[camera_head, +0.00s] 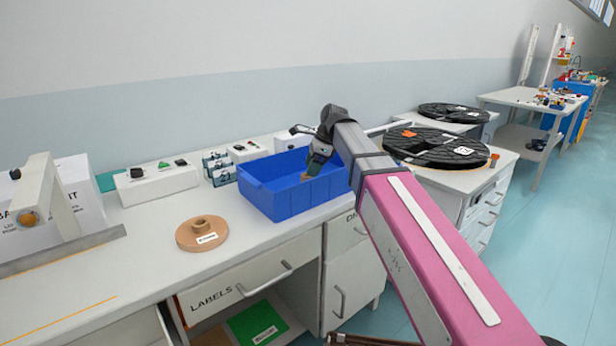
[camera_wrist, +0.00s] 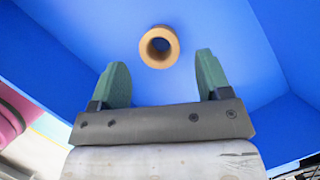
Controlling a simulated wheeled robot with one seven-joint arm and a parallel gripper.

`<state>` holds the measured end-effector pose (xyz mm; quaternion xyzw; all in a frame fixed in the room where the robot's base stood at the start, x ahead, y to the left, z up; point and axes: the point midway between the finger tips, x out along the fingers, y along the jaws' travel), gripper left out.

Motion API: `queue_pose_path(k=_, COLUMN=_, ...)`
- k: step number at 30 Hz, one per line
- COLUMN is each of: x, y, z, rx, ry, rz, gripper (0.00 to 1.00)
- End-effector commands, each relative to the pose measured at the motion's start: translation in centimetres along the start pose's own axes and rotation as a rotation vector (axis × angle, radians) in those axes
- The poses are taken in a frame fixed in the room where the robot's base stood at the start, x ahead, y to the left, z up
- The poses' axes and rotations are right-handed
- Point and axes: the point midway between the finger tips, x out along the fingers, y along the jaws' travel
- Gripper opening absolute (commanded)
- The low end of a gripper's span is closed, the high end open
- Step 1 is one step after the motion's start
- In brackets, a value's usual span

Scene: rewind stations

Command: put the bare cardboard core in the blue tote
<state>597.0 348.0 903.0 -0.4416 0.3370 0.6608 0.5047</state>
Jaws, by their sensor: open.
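The bare cardboard core (camera_wrist: 148,53), a short tan tube seen end-on, shows inside the blue tote (camera_wrist: 60,30) in the wrist view. It is beyond my fingertips and apart from both; whether it rests on the tote's floor is unclear. My gripper (camera_wrist: 155,80) is open, with nothing between its green fingers. In the head view the blue tote (camera_head: 275,205) stands on the white bench, and my gripper (camera_head: 313,170) points down into its right part. A small tan patch shows by the fingertips there, too small to identify surely.
A tan flanged spool (camera_head: 190,240) with a label lies on the bench left of the tote. Behind are small white control boxes (camera_head: 155,185). Large black reels (camera_head: 430,150) lie on the cabinets to the right. The bench front between the spool and the left bracket is clear.

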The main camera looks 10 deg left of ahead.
Motion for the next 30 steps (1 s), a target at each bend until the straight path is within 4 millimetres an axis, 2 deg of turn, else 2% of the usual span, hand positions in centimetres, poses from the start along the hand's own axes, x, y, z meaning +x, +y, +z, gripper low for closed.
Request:
queue_pose_path(k=6, x=-3.9, y=-0.1, z=0.0, rx=0.000, ry=0.000, rz=-0.001, gripper=0.71)
queue_pose_path(k=12, x=-6.2, y=-0.1, z=0.0, rx=0.000, ry=0.000, rz=0.000, gripper=0.71)
queue_pose_path(k=18, x=-7.0, y=0.0, z=0.0, rx=0.000, ry=0.000, rz=0.001, gripper=0.71)
queue_pose_path(k=30, x=-7.0, y=0.0, z=0.0, rx=0.000, ry=0.000, rz=0.001, gripper=0.71)
